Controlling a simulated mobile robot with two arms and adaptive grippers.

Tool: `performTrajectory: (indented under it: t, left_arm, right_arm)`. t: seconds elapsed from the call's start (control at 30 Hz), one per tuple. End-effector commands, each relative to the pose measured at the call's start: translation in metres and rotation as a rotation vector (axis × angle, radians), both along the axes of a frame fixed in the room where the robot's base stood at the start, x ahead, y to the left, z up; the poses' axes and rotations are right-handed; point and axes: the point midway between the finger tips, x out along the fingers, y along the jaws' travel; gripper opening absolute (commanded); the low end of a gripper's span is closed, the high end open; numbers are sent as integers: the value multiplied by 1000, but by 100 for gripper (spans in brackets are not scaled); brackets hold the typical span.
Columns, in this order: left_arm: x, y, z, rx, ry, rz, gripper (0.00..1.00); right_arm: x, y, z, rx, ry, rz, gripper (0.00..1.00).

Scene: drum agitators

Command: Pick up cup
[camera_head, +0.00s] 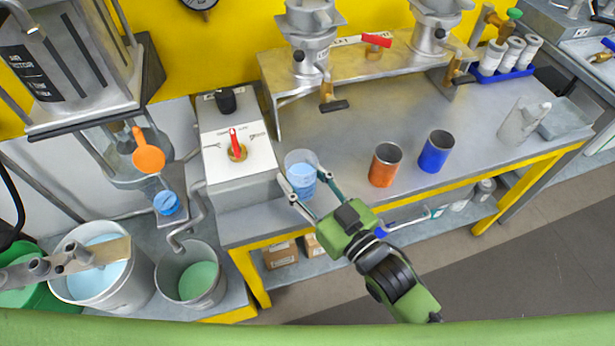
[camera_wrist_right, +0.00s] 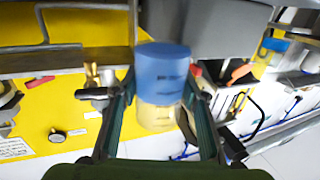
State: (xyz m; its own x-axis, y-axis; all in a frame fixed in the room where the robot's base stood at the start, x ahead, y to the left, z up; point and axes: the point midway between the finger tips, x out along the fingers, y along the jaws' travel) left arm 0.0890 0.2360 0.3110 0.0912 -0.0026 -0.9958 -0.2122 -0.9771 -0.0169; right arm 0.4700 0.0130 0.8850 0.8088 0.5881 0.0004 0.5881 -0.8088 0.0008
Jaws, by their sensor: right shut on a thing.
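A clear cup with blue liquid (camera_head: 301,171) is at the front left of the grey counter, beside the white control box. My right gripper (camera_head: 304,187) is shut on the cup, one finger on each side. In the right wrist view the cup (camera_wrist_right: 162,75) shows between the two fingers (camera_wrist_right: 160,112), a blue part above a see-through part. I cannot tell whether its base touches the counter. An orange cup (camera_head: 384,166) and a blue cup (camera_head: 436,152) stand upright to its right. My left gripper is not in view.
The control box (camera_head: 237,165) with a red switch is close left of the cup. Metal drum stands (camera_head: 312,50) are behind it. Buckets (camera_head: 192,275) stand lower left. A blue tray (camera_head: 500,72) holds white bottles. The counter's middle is clear.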

Motion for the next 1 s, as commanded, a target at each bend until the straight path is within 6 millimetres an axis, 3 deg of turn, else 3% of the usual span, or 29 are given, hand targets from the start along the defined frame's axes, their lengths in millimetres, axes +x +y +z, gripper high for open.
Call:
performTrajectory:
  t: [0.3, 1.0]
  left_arm:
    - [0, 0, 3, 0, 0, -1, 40]
    - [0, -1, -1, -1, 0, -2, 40]
  right_arm:
    - [-23, 17, 37, 6, -2, 0, 15]
    - [-80, 61, 66, 4, 1, 0, 15]
